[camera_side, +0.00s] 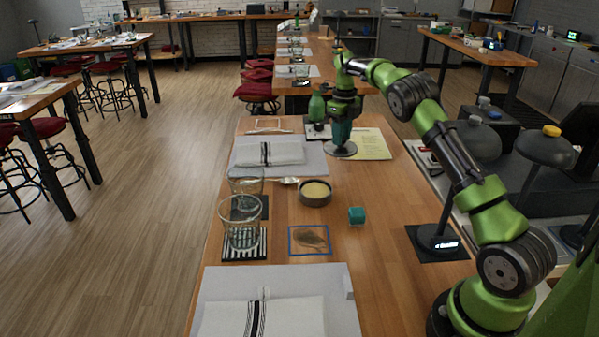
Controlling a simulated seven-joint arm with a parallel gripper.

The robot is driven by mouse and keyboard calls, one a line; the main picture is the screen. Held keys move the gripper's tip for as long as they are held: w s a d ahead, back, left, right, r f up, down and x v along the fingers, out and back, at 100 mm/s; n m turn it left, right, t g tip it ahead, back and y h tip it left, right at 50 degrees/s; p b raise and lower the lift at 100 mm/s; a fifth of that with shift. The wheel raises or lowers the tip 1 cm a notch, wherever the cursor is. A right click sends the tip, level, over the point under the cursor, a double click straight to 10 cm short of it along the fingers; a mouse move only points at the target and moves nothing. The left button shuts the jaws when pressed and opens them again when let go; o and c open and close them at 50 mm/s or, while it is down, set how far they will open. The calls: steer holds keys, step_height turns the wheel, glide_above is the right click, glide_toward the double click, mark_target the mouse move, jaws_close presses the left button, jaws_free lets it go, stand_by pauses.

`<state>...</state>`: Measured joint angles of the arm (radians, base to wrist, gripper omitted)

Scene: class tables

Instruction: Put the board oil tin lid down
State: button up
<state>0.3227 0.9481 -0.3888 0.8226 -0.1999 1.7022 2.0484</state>
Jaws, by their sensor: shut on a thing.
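The board oil tin (315,194) is a low, round, dark tin with pale yellow contents, standing uncovered on the wooden table. My gripper (341,141) points down beyond the tin, towards the far end of the table. It is shut on the lid (341,150), a flat dark grey disc about as wide as the tin. The lid is level and beside the pale yellow sheet. I cannot tell whether it touches the tabletop or hangs just above it. The jaw tips are too small to make out clearly.
A green bottle (316,106) stands close behind left of my gripper. A dark stand (436,240) is at right. Bare wood (375,185) lies right of the tin.

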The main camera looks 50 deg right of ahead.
mark_target(338, 148)
steer(key=f, duration=0.4)
steer(key=shift+w+a+f, duration=0.1)
steer(key=shift+a+f, duration=0.2)
steer(key=shift+a, duration=0.1)
steer(key=shift+f, duration=2.25)
steer(key=shift+f, duration=0.1)
steer(key=o, duration=1.1)
steer(key=shift+f, duration=0.1)
steer(key=shift+c, duration=0.2)
